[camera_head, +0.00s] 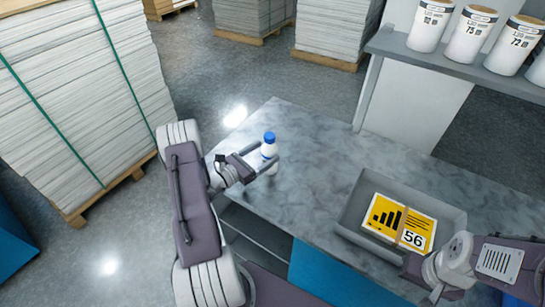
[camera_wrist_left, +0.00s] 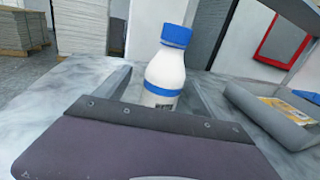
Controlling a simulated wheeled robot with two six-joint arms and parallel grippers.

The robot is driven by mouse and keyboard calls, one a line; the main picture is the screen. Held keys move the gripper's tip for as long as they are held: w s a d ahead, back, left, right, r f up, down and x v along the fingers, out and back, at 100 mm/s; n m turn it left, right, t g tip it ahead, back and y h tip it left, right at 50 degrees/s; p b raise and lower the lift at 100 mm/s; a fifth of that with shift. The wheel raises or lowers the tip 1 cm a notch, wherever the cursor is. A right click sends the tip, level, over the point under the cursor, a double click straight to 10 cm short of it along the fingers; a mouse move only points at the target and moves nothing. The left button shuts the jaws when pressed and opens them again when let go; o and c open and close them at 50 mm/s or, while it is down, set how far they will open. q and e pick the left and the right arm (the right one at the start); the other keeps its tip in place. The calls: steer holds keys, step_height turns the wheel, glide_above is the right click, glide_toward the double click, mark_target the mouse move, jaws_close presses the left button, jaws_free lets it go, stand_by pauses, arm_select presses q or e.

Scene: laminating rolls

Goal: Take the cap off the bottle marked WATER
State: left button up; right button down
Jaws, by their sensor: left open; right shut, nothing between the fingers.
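A white bottle (camera_head: 269,150) with a blue cap (camera_head: 269,137) stands upright on the grey marbled counter (camera_head: 310,150). In the left wrist view the bottle (camera_wrist_left: 164,75) shows its blue cap (camera_wrist_left: 176,35) on top, a blue band and part of a dark label; its lettering is not readable. My left gripper (camera_head: 268,155) is open, with its fingers on either side of the bottle's body, below the cap. I cannot tell whether either finger touches it. My right gripper (camera_head: 434,297) is shut and empty at the bottom right, partly cut off by the frame.
A grey tray (camera_head: 352,215) on the counter holds a yellow-and-white packet (camera_head: 398,222) marked 56. Tall paper stacks (camera_head: 85,95) stand at the left. The counter between bottle and tray is clear.

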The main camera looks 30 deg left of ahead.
mark_target(276, 147)
arm_select(q)
steer(key=x, duration=0.2)
steer(key=p+x, duration=0.1)
steer(key=x, duration=0.2)
steer(key=shift+w+d+f+p, duration=0.2)
steer(key=shift+d+p, duration=0.1)
steer(key=shift+d, duration=0.1)
steer(key=shift+s, duration=0.1)
steer(key=c, duration=0.5)
steer(key=shift+r, duration=0.1)
jaws_close()
